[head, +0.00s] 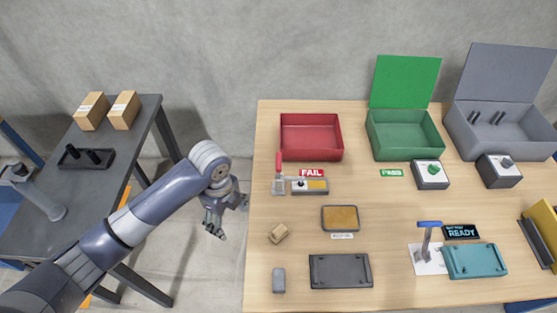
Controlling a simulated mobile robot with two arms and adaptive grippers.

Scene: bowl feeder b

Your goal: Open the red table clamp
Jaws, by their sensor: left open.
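The red table clamp (279,178) stands near the left edge of the wooden table, in front of the red bin. Its red handle points up, and its metal base is on the table. A grey arm reaches right from it towards a small grey and yellow block (316,187); I cannot tell whether it presses on the block. My left gripper (231,219) is open and empty, left of the table edge, to the lower left of the clamp and apart from it. My right gripper is not in view.
The red bin (311,155) with a FAIL label stands behind the clamp. A small tan block (278,233) and a grey block (279,280) lie in front. A second, blue-handled clamp (427,240) stands further right. A dark side table (85,180) is at left.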

